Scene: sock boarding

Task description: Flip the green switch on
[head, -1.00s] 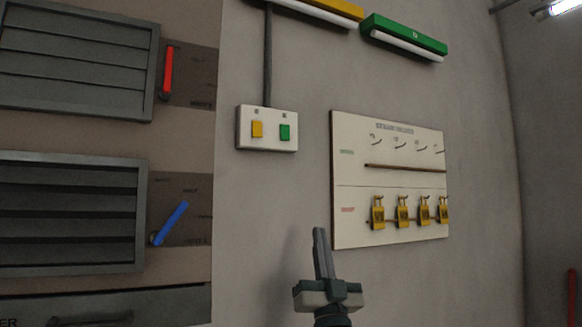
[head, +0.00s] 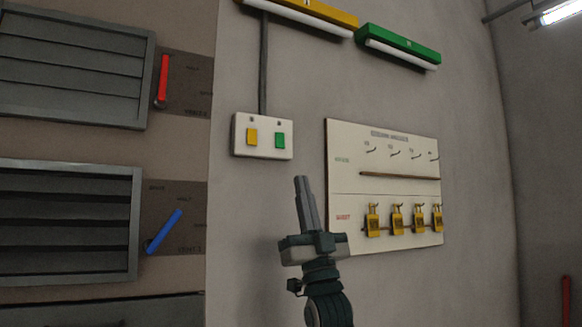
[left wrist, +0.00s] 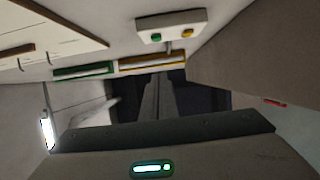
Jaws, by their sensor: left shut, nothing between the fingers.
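The green switch (head: 280,140) sits on the right side of a white switch plate (head: 262,152) on the wall, beside a yellow switch (head: 252,137). In the left wrist view the plate (left wrist: 172,22) shows near the top, with the green switch (left wrist: 156,37) on its left. My left gripper (head: 301,180) is shut and empty, pointing up. In the head view it is below and a little right of the green switch, apart from it. Its shut fingers (left wrist: 155,95) also show in the left wrist view. My right gripper is not in view.
A board with several yellow padlocks (head: 343,160) hangs right of the plate. Green (head: 398,42) and yellow (head: 300,14) lamp fixtures are mounted above. A cabinet with a red lever (head: 162,80) and a blue lever (head: 164,231) stands left. Bare wall surrounds the plate.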

